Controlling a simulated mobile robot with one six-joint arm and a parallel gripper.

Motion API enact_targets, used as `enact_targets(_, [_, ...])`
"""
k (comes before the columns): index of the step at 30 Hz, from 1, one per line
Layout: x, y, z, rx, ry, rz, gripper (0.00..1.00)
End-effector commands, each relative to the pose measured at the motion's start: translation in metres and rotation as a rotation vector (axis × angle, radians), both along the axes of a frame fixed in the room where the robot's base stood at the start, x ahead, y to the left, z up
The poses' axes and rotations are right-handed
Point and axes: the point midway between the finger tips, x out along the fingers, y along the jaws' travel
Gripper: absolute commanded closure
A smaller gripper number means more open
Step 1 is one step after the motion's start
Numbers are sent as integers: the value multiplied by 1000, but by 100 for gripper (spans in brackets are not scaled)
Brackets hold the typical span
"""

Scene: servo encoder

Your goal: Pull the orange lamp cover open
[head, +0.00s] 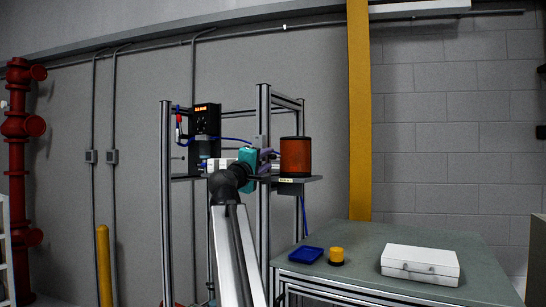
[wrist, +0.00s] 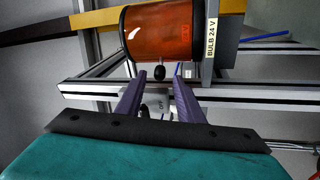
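The orange lamp cover (head: 296,154) is a translucent cylinder with dark rims, standing on a small shelf of the metal frame in the head view. It looks shut. It fills the top of the wrist view (wrist: 165,32), with a small dark knob (wrist: 159,73) on its near side. My gripper (head: 270,158) is just left of the cover in the head view. In the wrist view its two purple fingers (wrist: 159,80) are apart, with the knob in line with the gap at their tips. Neither finger visibly touches the knob.
A "BULB 24 V" label (wrist: 212,38) is beside the cover. A black unit with a lit display (head: 206,119) hangs on the frame (head: 264,200). The bench (head: 360,262) at right holds a blue tray (head: 305,255), a yellow-topped part (head: 336,255) and a white case (head: 420,264).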

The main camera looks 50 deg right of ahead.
Motion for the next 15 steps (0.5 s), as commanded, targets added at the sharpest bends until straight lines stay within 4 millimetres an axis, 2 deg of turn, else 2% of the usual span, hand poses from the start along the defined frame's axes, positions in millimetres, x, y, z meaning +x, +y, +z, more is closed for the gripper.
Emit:
enact_targets(6, [6, -17, 4, 1, 0, 0, 66])
enact_targets(15, [7, -20, 4, 0, -1, 0, 66])
